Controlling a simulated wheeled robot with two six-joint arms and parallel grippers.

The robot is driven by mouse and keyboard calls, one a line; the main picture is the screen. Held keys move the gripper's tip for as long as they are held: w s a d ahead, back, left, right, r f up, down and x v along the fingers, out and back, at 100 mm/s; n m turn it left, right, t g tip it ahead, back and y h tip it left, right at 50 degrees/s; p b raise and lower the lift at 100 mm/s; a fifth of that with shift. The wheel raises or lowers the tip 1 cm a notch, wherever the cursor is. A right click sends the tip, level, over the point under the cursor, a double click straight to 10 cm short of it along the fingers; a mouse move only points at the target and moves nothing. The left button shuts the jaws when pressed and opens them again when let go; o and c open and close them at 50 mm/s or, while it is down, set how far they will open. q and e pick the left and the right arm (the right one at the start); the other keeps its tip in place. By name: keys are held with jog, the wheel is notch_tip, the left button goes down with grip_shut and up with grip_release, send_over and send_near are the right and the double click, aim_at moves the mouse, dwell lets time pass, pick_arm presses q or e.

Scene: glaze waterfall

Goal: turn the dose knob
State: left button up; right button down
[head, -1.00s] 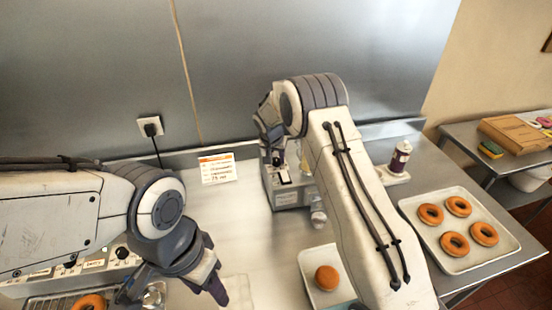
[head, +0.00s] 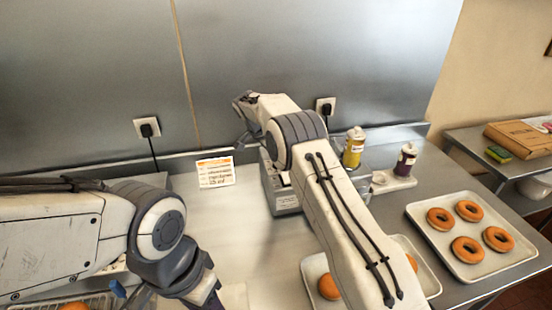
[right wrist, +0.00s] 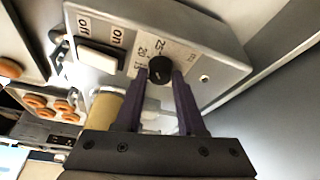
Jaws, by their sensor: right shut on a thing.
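The dose knob (right wrist: 161,70) is a small black round knob with a pale pointer mark, on the light panel of a grey box (right wrist: 205,50) in the right wrist view. Numbers including 20 and 25 are printed around it. My right gripper (right wrist: 160,79) has its two purple fingers on either side of the knob, shut on it. A white on/off switch (right wrist: 98,56) is left of the knob. In the head view the box (head: 287,203) stands partly behind my right arm, which hides the knob. My left gripper (head: 208,297) is low, cut off by the bottom edge.
A yellow bottle (head: 354,148) and a purple-labelled bottle (head: 405,160) stand right of the box. A tray (head: 447,262) holds several doughnuts. Another tray (head: 312,272) lies partly under my right arm. A printed card (head: 215,172) stands by the back wall. The counter's middle is clear.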

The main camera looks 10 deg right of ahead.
pick_arm(q)
jog(key=shift+r+p, duration=1.55)
jog(key=shift+r, duration=0.35)
pick_arm(e)
jog(key=shift+w+m+g, duration=0.1)
jog(key=shift+m+g, duration=0.5)
jog(key=shift+m, duration=0.9)
jog(key=c, duration=0.5)
grip_release()
